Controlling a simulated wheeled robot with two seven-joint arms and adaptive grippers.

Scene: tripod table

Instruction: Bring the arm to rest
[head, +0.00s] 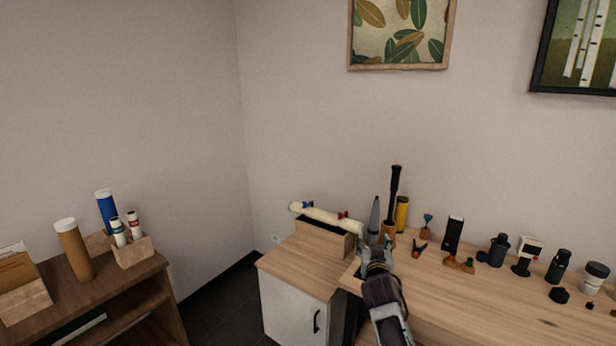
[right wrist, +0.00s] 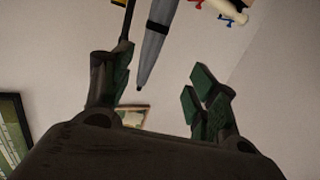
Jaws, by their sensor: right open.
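My right gripper (head: 374,243) is over the left end of the wooden table (head: 480,290), with its arm coming in from below. In the right wrist view my right gripper (right wrist: 158,82) is open, its dark green-padded fingers apart. A grey pointed rod (head: 375,214) stands tip up by the gripper in the head view. The grey rod (right wrist: 155,45) also shows between the fingers in the right wrist view; no finger is seen closed on it. Its lower part is hidden. My left gripper is not in view.
A black-topped rod (head: 395,182) and a yellow cylinder (head: 402,214) stand close to the gripper. Several small items line the table's back. Its front part is mostly clear.

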